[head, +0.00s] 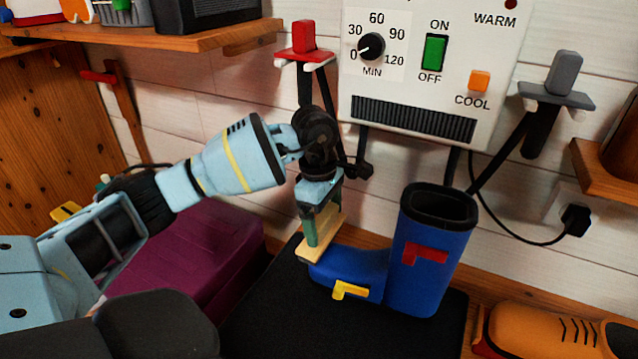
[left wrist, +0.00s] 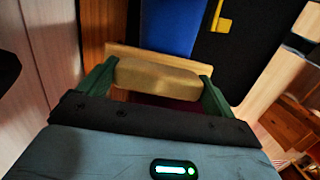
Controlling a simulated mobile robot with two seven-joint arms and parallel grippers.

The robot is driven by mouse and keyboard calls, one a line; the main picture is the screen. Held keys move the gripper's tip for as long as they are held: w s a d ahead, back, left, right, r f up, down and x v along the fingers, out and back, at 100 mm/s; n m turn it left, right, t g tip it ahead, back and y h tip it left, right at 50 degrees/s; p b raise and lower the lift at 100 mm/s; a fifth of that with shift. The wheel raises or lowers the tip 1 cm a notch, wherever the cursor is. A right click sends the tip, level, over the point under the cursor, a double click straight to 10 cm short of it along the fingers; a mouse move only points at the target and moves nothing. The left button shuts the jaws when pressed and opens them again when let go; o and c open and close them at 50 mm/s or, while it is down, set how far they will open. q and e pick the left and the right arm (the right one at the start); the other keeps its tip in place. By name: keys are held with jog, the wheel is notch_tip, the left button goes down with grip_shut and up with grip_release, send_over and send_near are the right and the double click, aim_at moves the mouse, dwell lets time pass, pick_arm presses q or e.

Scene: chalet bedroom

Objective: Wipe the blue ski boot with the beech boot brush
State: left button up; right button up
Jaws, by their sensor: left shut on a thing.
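The blue ski boot (head: 430,260) stands upright on a black mat (head: 260,325), its toe to the left, with a red buckle on the shaft and a yellow one on the foot. My left gripper (head: 318,225) is shut on the beech boot brush (head: 318,252), just above the boot's toe. In the left wrist view the brush (left wrist: 155,76) sits between the green fingers, and the blue boot (left wrist: 172,25) is right beyond it. The brush appears to be at the toe; I cannot tell whether it touches. My right gripper is not in view.
A white dryer panel (head: 430,70) hangs on the wall behind, with red and grey pegs beside it. A purple box (head: 190,255) lies left of the mat. An orange shoe (head: 550,332) stands at the right. A wooden shelf (head: 160,40) juts out upper left.

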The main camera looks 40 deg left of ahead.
pick_arm(q)
jog(key=r, duration=0.1)
jog(key=r+p, duration=0.1)
jog(key=r, duration=0.2)
jog(key=shift+w+d+p, duration=0.1)
jog(key=shift+d+p, duration=0.2)
jog(key=shift+p, duration=0.1)
jog(key=shift+a+r+p, duration=0.1)
jog(key=shift+r+p, duration=0.45)
jog(key=shift+r, duration=0.1)
jog(key=shift+r+p, duration=0.55)
jog(key=shift+r, duration=0.55)
